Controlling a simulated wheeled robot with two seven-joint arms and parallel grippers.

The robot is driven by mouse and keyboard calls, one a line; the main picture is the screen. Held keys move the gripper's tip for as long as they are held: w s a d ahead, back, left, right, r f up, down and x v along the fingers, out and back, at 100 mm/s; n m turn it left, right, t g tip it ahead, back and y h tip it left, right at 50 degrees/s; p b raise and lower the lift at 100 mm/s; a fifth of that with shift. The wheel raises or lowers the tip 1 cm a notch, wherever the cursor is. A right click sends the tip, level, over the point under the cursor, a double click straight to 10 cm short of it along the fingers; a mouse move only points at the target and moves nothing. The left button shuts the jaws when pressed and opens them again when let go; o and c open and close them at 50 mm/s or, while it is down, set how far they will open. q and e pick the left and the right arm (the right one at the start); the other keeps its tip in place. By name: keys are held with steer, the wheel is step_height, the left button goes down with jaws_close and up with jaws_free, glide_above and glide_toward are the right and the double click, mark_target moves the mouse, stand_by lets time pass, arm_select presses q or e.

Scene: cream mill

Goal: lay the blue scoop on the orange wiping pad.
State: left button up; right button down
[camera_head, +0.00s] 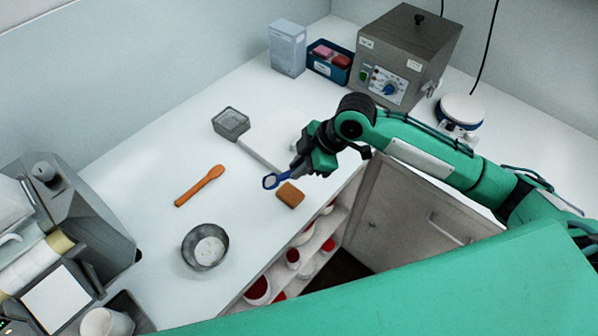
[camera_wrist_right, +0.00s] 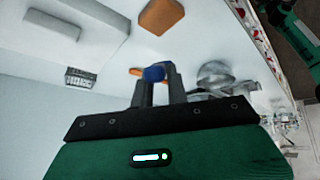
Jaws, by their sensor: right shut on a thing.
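The blue scoop (camera_head: 270,181) is held in my right gripper (camera_head: 298,168), its ring-like bowl end pointing left and a short handle running back to the jaws. In the right wrist view a blue part (camera_wrist_right: 154,73) sits between the closed fingers (camera_wrist_right: 155,88). The orange wiping pad (camera_head: 291,195) lies flat on the white worktop near its front edge, just below the scoop and gripper in the head view. It also shows in the right wrist view as the orange block (camera_wrist_right: 161,15). The scoop appears above the worktop; its exact height cannot be told. My left gripper is not in view.
A wire-mesh sieve (camera_head: 231,123) with a pale handle lies behind the scoop. A wooden spatula (camera_head: 200,186) and a metal bowl (camera_head: 205,247) are to the left. A grey control box (camera_head: 407,52) and blue bin (camera_head: 329,63) stand at the back. An open cupboard (camera_head: 400,215) is below the front edge.

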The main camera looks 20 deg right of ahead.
step_height(320, 180, down, 3)
steer(key=shift+r, duration=0.15)
steer(key=shift+f, duration=0.4)
steer(key=shift+f, duration=0.6)
steer(key=c, duration=1.4)
jaws_free()
steer(key=shift+r, duration=0.15)
